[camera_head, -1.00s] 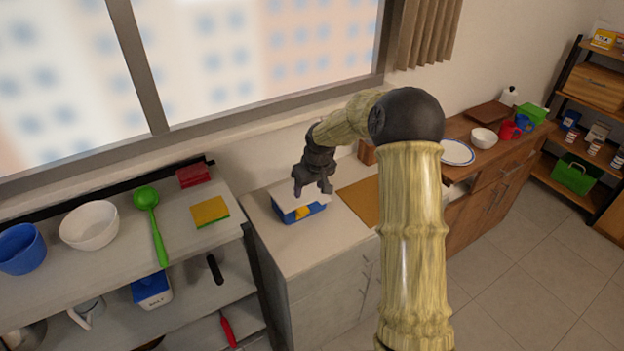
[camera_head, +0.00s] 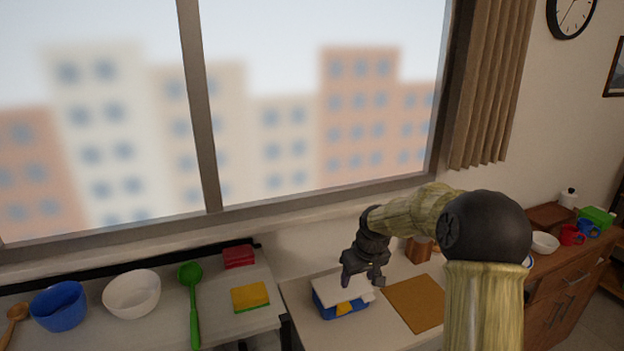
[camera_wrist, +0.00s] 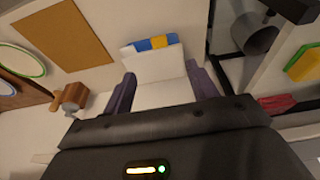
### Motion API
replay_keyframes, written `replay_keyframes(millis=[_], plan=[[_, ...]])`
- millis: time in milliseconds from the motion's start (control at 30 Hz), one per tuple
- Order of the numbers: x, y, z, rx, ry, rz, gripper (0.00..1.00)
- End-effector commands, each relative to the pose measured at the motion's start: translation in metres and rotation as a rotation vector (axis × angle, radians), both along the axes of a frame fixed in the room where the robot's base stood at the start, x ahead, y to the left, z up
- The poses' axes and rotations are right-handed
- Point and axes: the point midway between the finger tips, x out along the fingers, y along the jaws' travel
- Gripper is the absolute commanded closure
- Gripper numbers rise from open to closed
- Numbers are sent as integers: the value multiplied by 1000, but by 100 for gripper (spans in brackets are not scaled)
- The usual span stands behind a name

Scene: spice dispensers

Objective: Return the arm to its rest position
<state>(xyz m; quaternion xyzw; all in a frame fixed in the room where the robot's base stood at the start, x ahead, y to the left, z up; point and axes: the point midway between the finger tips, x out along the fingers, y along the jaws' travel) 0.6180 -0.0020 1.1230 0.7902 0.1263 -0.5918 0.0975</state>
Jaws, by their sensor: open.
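My gripper (camera_head: 364,281) hangs from my raised arm over the white counter in the head view. In the wrist view its two dark fingers (camera_wrist: 161,92) stand apart with nothing held between them. A blue box with a white top and a yellow patch (camera_head: 340,297) lies just below and beyond the fingers. It also shows in the wrist view (camera_wrist: 152,62), past the fingertips. I cannot tell the exact gap between the fingers and the box.
A brown board (camera_head: 414,303) lies right of the box. A shelf at left holds a blue bowl (camera_head: 59,306), white bowl (camera_head: 132,294), green ladle (camera_head: 192,300), sponge (camera_head: 251,297) and red block (camera_head: 239,257). A wooden block (camera_head: 418,250) stands behind my arm. The window rises behind.

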Motion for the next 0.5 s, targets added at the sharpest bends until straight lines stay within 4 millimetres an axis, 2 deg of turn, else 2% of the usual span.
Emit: replay_keyframes(millis=[167, 500], plan=[[-54, 8, 5, -28, 20, -37, 42], [-188, 5, 6, -37, 45, -200, 42]])
